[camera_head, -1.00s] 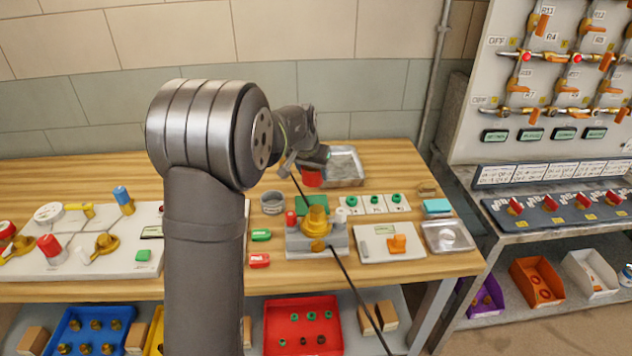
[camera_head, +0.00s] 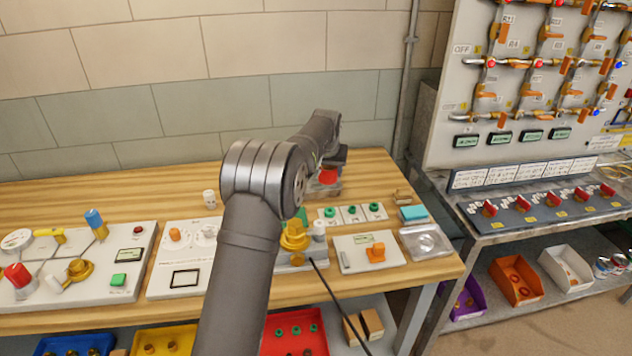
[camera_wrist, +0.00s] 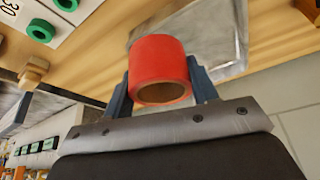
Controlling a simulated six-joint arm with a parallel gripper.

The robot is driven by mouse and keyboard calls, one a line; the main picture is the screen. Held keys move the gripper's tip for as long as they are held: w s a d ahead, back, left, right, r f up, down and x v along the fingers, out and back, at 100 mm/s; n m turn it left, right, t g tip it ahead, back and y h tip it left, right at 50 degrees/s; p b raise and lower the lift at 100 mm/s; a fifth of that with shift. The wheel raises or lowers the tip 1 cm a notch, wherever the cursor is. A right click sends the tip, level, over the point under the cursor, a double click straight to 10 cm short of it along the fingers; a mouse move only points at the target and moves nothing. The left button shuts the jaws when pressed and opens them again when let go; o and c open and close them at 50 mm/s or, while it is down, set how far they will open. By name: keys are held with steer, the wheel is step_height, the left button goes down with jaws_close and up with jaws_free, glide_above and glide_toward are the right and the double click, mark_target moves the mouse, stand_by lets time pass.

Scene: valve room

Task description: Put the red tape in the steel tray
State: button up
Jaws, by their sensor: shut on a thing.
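My gripper (camera_wrist: 160,92) is shut on the red tape (camera_wrist: 158,60), a short red roll with a hollow core. One finger presses on each side of it in the wrist view. The red tape also shows in the head view (camera_head: 328,176), under the end of my arm. The steel tray (camera_wrist: 222,35) is a shallow grey metal tray on the wooden bench, behind the tape in the wrist view. In the head view my arm and the tape hide much of it. The tape overlaps the tray in the picture; I cannot tell the gap between them.
A white board with green rings (camera_head: 352,213) lies in front of the tray. A brass valve fixture (camera_head: 293,238) stands nearer, beside my arm. A blue block (camera_head: 413,213) and a small clear tray (camera_head: 425,242) are at the right. The wall is close behind the bench.

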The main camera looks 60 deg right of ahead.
glide_above(317, 188)
steer(key=a, duration=0.1)
steer(key=f, duration=0.2)
steer(key=shift+s+a+f, duration=0.15)
steer(key=shift+s+f, duration=0.2)
steer(key=shift+f, duration=2)
steer(key=shift+f, duration=0.15)
steer(key=o, duration=1)
steer(key=v, duration=1.2)
